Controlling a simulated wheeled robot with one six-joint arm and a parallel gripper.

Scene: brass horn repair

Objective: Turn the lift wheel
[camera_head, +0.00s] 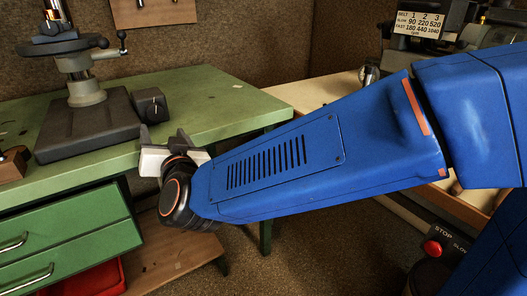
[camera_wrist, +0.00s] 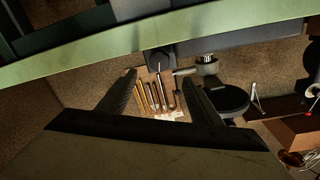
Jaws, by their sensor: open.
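A grey machine stand (camera_head: 87,92) with a dark square base stands on the green bench. A dark block with a round face (camera_head: 151,106) sits at the base's right edge. I cannot tell for certain which part is the lift wheel. My gripper (camera_head: 164,146) is open at the bench's front edge, a little in front of and below the block. The wrist view shows both fingers (camera_wrist: 158,78) apart, with a dark block (camera_wrist: 160,57) beyond them.
Green drawers (camera_head: 65,250) and a red bin (camera_head: 95,280) lie below. Several tools hang on a board (camera_wrist: 155,98). A red stop button (camera_head: 432,248) stands at lower right.

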